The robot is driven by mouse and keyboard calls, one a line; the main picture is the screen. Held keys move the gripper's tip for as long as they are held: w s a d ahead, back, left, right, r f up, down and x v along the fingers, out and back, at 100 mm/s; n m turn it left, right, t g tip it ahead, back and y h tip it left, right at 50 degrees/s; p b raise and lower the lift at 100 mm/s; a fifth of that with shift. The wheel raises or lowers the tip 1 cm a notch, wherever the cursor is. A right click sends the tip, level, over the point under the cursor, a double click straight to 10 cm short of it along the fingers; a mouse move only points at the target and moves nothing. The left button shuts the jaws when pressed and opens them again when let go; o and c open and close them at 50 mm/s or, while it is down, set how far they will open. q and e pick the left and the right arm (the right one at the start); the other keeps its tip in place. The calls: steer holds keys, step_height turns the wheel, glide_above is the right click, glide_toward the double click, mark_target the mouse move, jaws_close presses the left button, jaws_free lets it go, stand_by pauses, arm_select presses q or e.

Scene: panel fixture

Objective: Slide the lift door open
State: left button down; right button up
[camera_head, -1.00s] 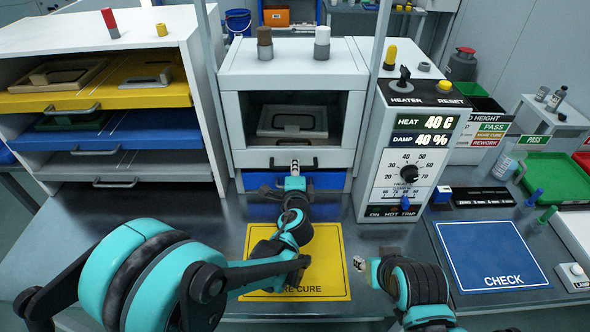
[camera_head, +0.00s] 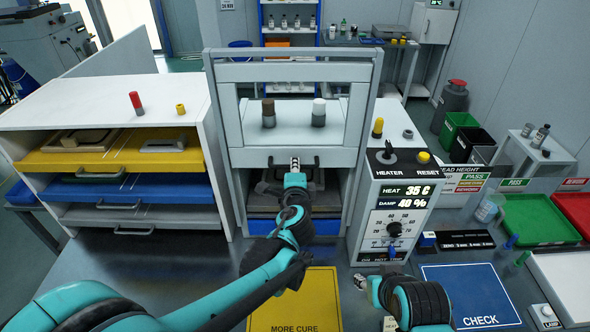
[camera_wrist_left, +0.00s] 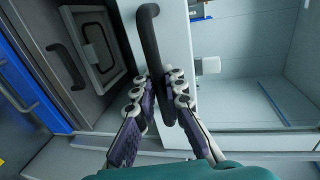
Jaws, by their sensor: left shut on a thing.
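The lift door (camera_head: 233,157) is a pale framed panel with a window, standing raised in the tall frame of the white cabinet. Its top reaches above the cabinet top, and an open gap shows below its lower bar. My left gripper (camera_head: 294,165) is at the dark handle on that bar. In the left wrist view the fingers (camera_wrist_left: 160,88) are closed around the black door handle (camera_wrist_left: 149,35).
A heater box (camera_head: 405,190) reading 35 C stands right of the cabinet. A drawer rack (camera_head: 120,85) stands left. A yellow mat (camera_head: 310,300) and blue mat (camera_head: 465,290) lie in front.

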arm_select(q)
steer(key=shift+r, duration=0.15)
steer(key=c, duration=1.6)
jaws_free()
steer(key=shift+o, duration=0.2)
steer(key=shift+s, duration=0.1)
steer(key=v, duration=1.1)
steer(key=shift+s, duration=0.35)
